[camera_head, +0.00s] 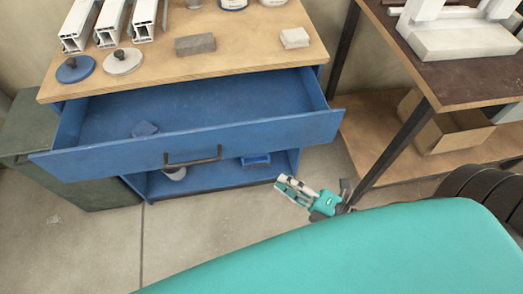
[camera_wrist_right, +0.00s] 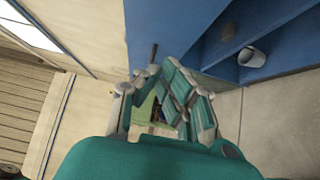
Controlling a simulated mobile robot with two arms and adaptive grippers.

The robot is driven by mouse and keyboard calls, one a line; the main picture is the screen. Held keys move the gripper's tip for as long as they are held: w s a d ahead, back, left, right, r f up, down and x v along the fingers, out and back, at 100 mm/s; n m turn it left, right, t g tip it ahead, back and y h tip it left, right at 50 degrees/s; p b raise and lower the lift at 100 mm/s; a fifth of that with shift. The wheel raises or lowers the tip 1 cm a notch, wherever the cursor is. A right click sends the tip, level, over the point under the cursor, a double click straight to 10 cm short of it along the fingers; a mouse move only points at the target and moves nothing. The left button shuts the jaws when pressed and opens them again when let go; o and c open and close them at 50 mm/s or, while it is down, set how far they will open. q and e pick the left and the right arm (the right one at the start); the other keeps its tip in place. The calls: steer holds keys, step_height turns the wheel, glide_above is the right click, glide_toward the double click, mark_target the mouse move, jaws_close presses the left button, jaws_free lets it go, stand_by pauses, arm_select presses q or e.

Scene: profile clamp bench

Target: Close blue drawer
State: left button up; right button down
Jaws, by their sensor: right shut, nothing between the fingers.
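The blue drawer (camera_head: 250,133) is pulled well out of the blue cabinet under the wooden top. Its dark bar handle (camera_head: 193,156) is on the front panel, and a small blue item (camera_head: 144,128) lies inside. My right gripper (camera_head: 281,186) is shut and empty, below and in front of the right part of the drawer front, apart from it in the head view. In the right wrist view my right gripper (camera_wrist_right: 160,78) is near blue cabinet surfaces (camera_wrist_right: 165,30); I cannot tell the exact gap. My left gripper is not in view.
The wooden top (camera_head: 240,50) holds white profiles, round lids and blocks. A white cup (camera_wrist_right: 251,56) and a blue tray (camera_head: 255,160) sit on the shelf below the drawer. A table with a black leg (camera_head: 393,150) stands at right. The floor at front left is clear.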

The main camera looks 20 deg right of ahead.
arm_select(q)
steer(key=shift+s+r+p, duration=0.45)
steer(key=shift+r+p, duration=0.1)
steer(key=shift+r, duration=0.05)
arm_select(e)
steer(key=shift+w+a, duration=0.5)
steer(key=shift+w, duration=1.3)
steer(key=shift+w+a, duration=0.55)
steer(key=shift+w, duration=1.2)
steer(key=shift+w+a, duration=0.5)
steer(key=shift+w, duration=1.3)
steer(key=shift+w, duration=0.1)
